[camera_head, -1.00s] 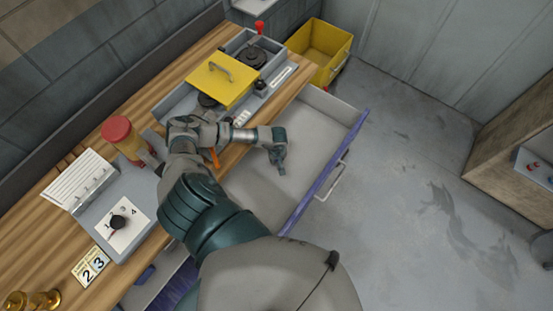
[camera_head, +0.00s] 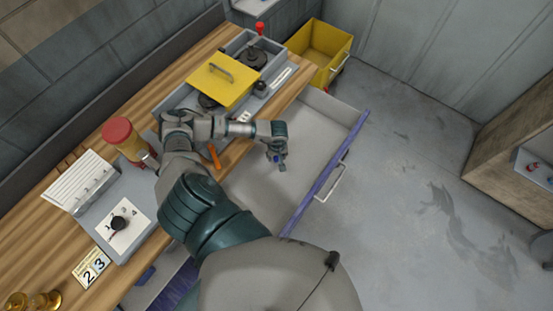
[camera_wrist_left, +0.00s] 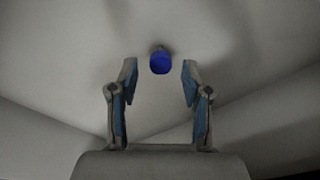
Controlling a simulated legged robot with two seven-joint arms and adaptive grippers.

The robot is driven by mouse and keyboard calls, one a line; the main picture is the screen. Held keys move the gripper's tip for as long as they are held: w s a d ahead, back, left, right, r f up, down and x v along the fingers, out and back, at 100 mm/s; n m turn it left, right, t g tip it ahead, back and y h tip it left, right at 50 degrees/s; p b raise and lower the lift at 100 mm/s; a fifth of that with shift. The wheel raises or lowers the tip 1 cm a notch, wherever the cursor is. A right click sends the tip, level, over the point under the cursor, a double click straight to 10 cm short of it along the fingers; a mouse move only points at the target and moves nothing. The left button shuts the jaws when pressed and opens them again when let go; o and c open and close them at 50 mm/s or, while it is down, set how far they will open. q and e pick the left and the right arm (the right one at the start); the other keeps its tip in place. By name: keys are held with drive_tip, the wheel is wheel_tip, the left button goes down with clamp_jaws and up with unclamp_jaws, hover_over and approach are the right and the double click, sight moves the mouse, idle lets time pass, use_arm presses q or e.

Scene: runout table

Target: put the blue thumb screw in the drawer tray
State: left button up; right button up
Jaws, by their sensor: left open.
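The blue thumb screw (camera_wrist_left: 160,62) shows in the left wrist view, just beyond and between the fingertips, with a grey stub behind its blue head. A small blue spot at the gripper in the head view appears to be the same screw (camera_head: 276,158). My left gripper (camera_head: 278,164) is over the open drawer tray (camera_head: 316,130), pointing down; it also shows in the left wrist view (camera_wrist_left: 160,78), with its two fingers spread apart. Neither finger touches the screw. I cannot tell whether the screw rests on the tray floor. My right gripper is not in view.
The wooden bench (camera_head: 53,235) runs along the left, with a yellow-lidded unit (camera_head: 220,82), a red-capped jar (camera_head: 122,138) and an orange-handled tool (camera_head: 214,156). A yellow bin (camera_head: 325,48) stands behind the drawer. Most of the tray floor is clear.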

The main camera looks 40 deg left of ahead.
sight(277, 160)
use_arm(q)
wheel_tip(277, 160, up, 7)
drive_tip(key=shift+s+d, duration=0.15)
idle(0.5)
